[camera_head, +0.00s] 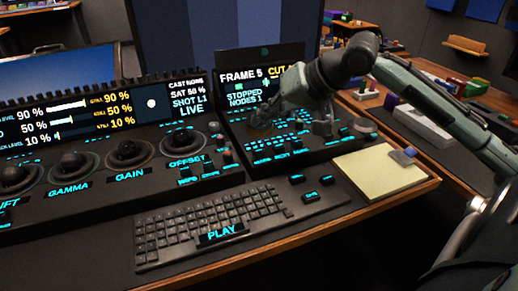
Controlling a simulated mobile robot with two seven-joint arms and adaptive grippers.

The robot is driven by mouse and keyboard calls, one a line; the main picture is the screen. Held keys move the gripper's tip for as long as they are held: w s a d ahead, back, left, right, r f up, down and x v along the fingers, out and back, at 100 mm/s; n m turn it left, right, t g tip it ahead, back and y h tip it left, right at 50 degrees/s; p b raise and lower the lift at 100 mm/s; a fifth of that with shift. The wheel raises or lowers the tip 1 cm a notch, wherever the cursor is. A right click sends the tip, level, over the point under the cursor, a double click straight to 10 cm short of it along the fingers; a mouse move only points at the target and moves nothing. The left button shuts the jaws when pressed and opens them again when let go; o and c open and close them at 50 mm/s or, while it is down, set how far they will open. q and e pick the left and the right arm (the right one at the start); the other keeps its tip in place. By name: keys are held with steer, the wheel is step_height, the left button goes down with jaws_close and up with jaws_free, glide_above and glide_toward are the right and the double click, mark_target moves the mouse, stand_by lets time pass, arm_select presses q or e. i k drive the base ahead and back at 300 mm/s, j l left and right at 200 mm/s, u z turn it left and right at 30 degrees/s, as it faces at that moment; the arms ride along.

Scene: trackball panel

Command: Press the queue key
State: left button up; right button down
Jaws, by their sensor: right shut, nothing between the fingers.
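The right-hand panel (235,148) carries rows of small dark keys with cyan labels, under a screen reading "FRAME 5", "STOPPED" and "NODES 1". The labels are too small to tell which key is the queue key, and my right arm hides part of the panel. My right gripper (260,128) is shut and empty. It reaches in from the right, low over the upper left part of this panel's keys. I cannot tell whether its tips touch a key. My left gripper is out of view.
The left-hand panel has several trackballs, one at GAIN (128,149). A keyboard (185,230) with a PLAY key (222,234) lies in front. A yellow pad (378,173) lies at the right, near the desk edge. A second desk stands behind my right arm.

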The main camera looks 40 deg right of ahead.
mark_target(326, 180)
steer(key=k, duration=1)
